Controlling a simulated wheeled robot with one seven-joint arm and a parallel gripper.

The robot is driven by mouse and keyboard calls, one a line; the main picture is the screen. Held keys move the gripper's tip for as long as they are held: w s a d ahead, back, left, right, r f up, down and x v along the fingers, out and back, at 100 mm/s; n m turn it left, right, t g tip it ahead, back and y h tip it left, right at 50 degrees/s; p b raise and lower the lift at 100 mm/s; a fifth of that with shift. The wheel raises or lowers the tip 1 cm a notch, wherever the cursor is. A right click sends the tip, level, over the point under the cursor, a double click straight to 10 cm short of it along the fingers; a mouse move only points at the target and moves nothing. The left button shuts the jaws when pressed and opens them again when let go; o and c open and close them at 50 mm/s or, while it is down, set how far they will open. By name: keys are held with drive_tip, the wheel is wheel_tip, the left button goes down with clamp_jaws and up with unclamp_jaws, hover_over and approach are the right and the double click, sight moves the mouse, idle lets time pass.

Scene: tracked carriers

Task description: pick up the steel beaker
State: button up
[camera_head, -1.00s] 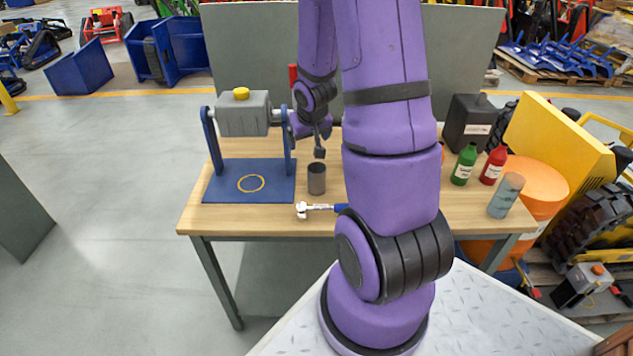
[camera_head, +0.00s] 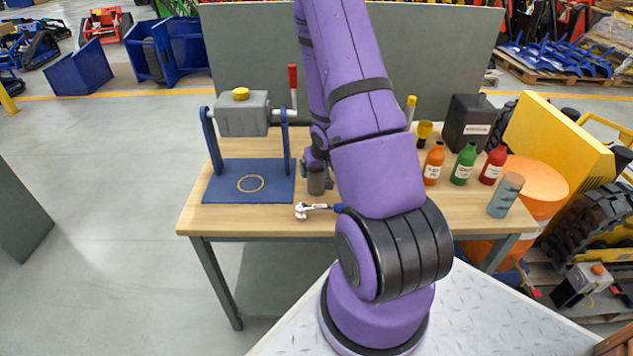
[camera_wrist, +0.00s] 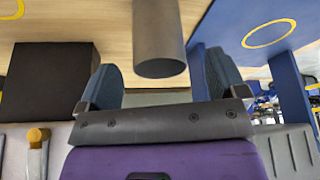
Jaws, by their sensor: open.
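The steel beaker (camera_head: 316,184) is a plain grey cylinder standing on the wooden table, to the right of the blue base plate. My gripper (camera_head: 317,169) is at the beaker's upper part, with the arm hiding some of it. In the wrist view, which is turned over, the beaker (camera_wrist: 160,38) shows between the two dark fingers of my gripper (camera_wrist: 162,76). The fingers are apart, with a visible gap on each side of the beaker. I cannot tell how far down its sides they reach.
A grey drum on a blue stand (camera_head: 248,180) with a yellow ring is left of the beaker. Orange (camera_head: 433,165), green (camera_head: 464,165) and red (camera_head: 493,167) bottles and a black canister (camera_head: 468,122) stand right.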

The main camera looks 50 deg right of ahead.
drive_tip(key=shift+w+d+x, duration=0.1)
drive_tip(key=shift+d+x, duration=0.05)
drive_tip(key=shift+x, duration=1.2)
drive_tip(key=shift+w+d+x, duration=0.15)
drive_tip(key=shift+d+x, duration=0.05)
drive_tip(key=shift+x, duration=1.15)
drive_tip(key=shift+r, duration=0.2)
drive_tip(key=c, duration=1.1)
